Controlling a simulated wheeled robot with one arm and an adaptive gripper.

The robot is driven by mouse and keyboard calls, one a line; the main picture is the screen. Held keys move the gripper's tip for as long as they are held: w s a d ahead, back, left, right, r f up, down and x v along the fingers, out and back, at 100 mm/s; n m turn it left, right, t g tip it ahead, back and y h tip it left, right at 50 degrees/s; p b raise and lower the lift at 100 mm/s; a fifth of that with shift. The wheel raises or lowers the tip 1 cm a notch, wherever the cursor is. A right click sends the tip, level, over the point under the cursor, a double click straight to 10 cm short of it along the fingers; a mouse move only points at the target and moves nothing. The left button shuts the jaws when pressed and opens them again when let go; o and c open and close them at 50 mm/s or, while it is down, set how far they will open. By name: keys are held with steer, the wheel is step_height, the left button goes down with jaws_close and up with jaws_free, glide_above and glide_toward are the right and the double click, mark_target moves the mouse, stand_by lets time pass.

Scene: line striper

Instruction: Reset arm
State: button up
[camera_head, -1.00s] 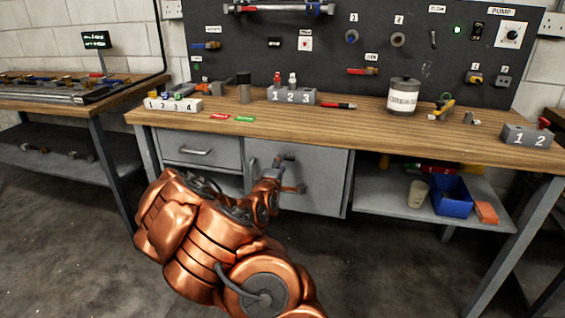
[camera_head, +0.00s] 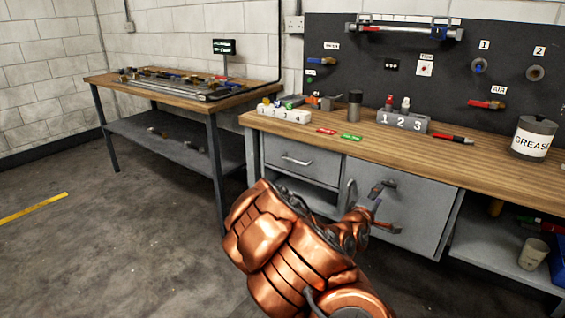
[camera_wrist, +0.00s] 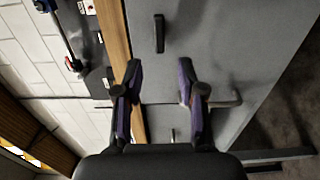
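My copper-coloured arm is folded in front of the workbench (camera_head: 460,160) in the head view. My gripper (camera_head: 378,208) is small and partly hidden there, in front of the grey cabinet door (camera_head: 425,205). In the wrist view my gripper (camera_wrist: 161,88) has its two purple-padded fingers apart, with nothing seen between them but the grey cabinet front (camera_wrist: 215,45) behind. A dark bar handle (camera_wrist: 158,33) shows on that front, beyond the fingertips. I see no contact between the fingers and it, though the distance is hard to judge.
On the bench stand a numbered block (camera_head: 402,120), a grease can (camera_head: 533,138) and a block with several slots (camera_head: 285,115). A second table (camera_head: 165,85) stands at the left. A drawer (camera_head: 297,160) is beside the door.

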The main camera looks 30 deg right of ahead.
steer(key=w+a+f+m+g+y, duration=0.15)
steer(key=a+f+y, duration=0.3)
steer(key=a, duration=0.55)
steer(key=a+f+m+y, duration=0.3)
steer(key=a+y, duration=0.2)
steer(key=a, duration=0.5)
steer(key=s+a+g+y, duration=0.1)
steer(key=s+a+y, duration=0.25)
steer(key=a, duration=0.65)
steer(key=s+a+g+y, duration=0.2)
steer(key=s+a, duration=0.3)
steer(key=a, duration=0.5)
steer(key=s+a+r+g+y, duration=0.1)
steer(key=s+a+r+g, duration=0.2)
steer(key=s, duration=0.5)
steer(key=s+a+r+g+y, duration=0.1)
steer(key=s+a+r, duration=0.2)
steer(key=s+a, duration=0.45)
step_height(320, 180, up, 20)
steer(key=s+d+p, duration=0.1)
steer(key=s+p, duration=0.1)
steer(key=p, duration=1.7)
steer(key=shift+d, duration=0.35)
steer(key=shift+t, duration=0.25)
